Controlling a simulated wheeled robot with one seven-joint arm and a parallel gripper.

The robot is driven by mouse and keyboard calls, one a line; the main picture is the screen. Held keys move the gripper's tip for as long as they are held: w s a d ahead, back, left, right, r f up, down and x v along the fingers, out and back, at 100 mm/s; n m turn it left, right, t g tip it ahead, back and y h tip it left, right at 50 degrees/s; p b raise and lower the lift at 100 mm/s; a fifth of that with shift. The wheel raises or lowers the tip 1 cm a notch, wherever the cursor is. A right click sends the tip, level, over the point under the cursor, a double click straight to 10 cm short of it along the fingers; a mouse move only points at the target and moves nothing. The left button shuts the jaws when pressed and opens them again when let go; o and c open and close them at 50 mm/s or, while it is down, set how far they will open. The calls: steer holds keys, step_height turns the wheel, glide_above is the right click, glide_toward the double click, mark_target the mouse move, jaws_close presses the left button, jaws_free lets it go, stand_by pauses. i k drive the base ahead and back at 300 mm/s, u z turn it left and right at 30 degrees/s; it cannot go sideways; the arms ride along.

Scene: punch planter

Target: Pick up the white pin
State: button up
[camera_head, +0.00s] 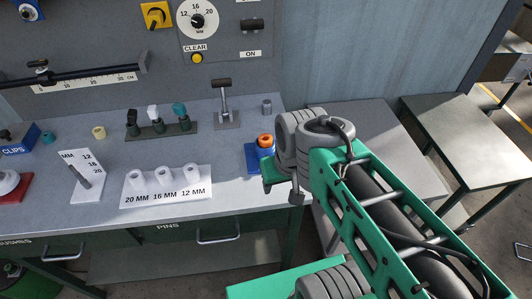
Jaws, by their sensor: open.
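A small white pin (154,114) stands upright in a dark rack (160,131) at the back middle of the bench, between a black pin (132,120) and a teal pin (181,112). Its lower end is hidden in the rack. My gripper (285,184) is at the right end of the bench, well to the right of the rack and nearer the front edge. It is open, shows no object held, and is mostly hidden by my wrist and arm.
A white block (150,199) with three white tubes, marked 20, 16 and 12 MM, stands in front of the rack. A small lever stand (227,118) is right of the rack. A blue holder (252,160) with an orange ring is close to my gripper.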

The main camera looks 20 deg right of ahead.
mark_target(152, 111)
steer(key=z, duration=1.7)
steer(key=k, duration=1.05)
steer(key=u, duration=1.85)
steer(key=i, duration=1)
